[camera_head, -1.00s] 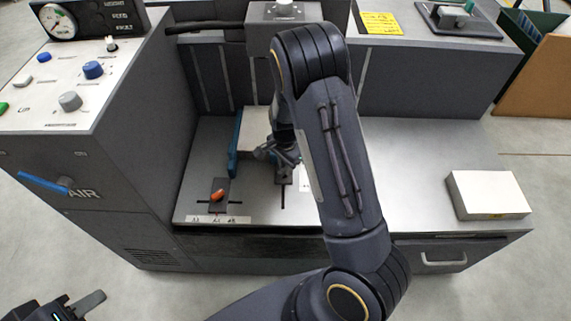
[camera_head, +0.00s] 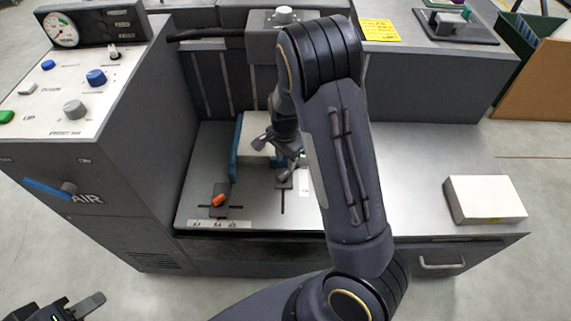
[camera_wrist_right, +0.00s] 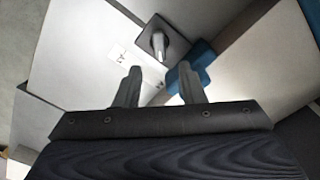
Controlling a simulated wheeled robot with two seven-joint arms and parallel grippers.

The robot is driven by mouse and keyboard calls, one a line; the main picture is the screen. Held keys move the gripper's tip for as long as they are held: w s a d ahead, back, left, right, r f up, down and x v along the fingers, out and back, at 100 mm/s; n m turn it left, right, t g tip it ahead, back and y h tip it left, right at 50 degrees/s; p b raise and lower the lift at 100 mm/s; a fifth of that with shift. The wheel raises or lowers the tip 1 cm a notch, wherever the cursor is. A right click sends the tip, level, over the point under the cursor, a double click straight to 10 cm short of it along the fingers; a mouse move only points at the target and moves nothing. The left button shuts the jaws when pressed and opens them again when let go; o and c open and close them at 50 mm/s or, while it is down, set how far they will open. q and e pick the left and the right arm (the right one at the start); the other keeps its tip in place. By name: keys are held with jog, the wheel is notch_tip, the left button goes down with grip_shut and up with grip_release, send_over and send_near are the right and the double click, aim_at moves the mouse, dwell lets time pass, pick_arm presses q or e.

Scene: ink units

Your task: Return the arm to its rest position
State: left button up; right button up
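My right arm (camera_head: 345,160) reaches across the machine's grey metal bed. My right gripper (camera_head: 276,158) is at the end of that arm, partly hidden behind it, over the bed beside a white block with a blue side. In the right wrist view the two fingers of the right gripper (camera_wrist_right: 158,90) stand apart with nothing between them.
An orange-red lever (camera_head: 218,200) sits on a dark slotted plate on the bed. A white box (camera_head: 485,199) stands at the bed's right. A control cabinet (camera_head: 110,150) with knobs and a gauge rises at the left.

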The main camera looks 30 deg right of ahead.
notch_tip(320, 180, up, 2)
jog(key=shift+r, duration=0.1)
dwell(0.5)
jog(key=shift+s+a+r, duration=0.15)
jog(key=shift+r, duration=0.2)
jog(key=s+a+r+n+t+y, duration=0.2)
jog(key=s+a+r+n+t, duration=0.15)
jog(key=s+r+n, duration=0.5)
jog(key=s+a+r+n+t+y, duration=0.2)
jog(key=s+a+r+n, duration=0.3)
jog(key=s+r, duration=0.6)
notch_tip(320, 180, up, 15)
jog(key=s+p, duration=0.3)
jog(key=p, duration=1.4)
jog(key=shift+r, duration=0.15)
